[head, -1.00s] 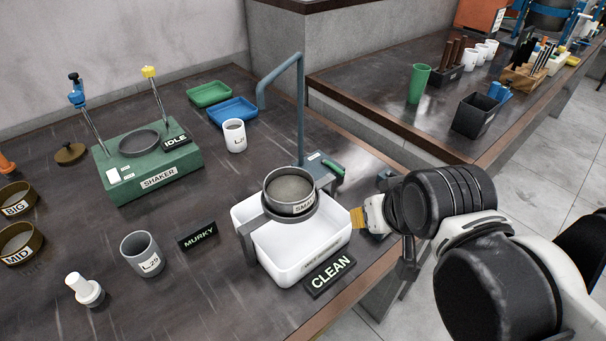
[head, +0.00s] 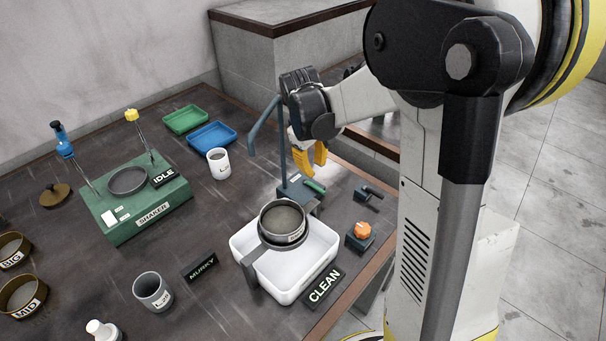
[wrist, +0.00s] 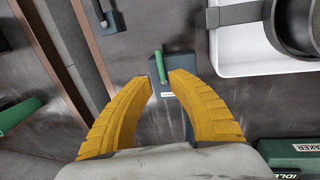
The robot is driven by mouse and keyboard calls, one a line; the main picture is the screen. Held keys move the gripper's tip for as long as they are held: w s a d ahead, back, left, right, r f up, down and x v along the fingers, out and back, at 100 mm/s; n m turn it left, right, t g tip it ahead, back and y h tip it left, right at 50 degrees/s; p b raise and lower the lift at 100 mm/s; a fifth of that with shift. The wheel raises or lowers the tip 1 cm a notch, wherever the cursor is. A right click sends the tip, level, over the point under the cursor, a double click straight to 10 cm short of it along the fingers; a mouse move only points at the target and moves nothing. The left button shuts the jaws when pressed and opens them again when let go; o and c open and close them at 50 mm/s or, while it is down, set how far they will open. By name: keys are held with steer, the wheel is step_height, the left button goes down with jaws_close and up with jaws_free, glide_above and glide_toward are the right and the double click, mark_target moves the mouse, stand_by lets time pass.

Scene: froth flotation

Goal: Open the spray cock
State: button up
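The spray stand is a blue-grey pipe (head: 281,150) rising from a small blue-grey base. A green lever (head: 314,186), which looks like the spray cock, sits on this base, behind the white tub. In the wrist view the green lever (wrist: 160,66) appears just beyond and between the yellow fingertips. My gripper (head: 311,158) is above the base in the head view. In the wrist view my gripper (wrist: 161,79) is open, its fingers apart with nothing held. Whether a fingertip touches the lever I cannot tell; a gap seems to show.
The white tub (head: 240,258) with a sieve (head: 282,222) over it stands in front of the stand. An orange knob (head: 363,230) and a dark lever block (head: 368,193) are to the right. The shaker (head: 150,208) is left. The pipe rises close beside my gripper.

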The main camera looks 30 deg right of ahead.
mark_target(318, 188)
steer(key=f+b, duration=0.1)
steer(key=f, duration=0.2)
steer(key=d+f+b, duration=0.1)
steer(key=f, duration=0.2)
steer(key=d+f+b, duration=0.1)
steer(key=f, duration=0.3)
steer(key=shift+w+b, duration=0.3)
steer(key=shift+b, duration=0.05)
steer(key=shift+r, duration=0.1)
steer(key=shift+a, duration=0.1)
jaws_close()
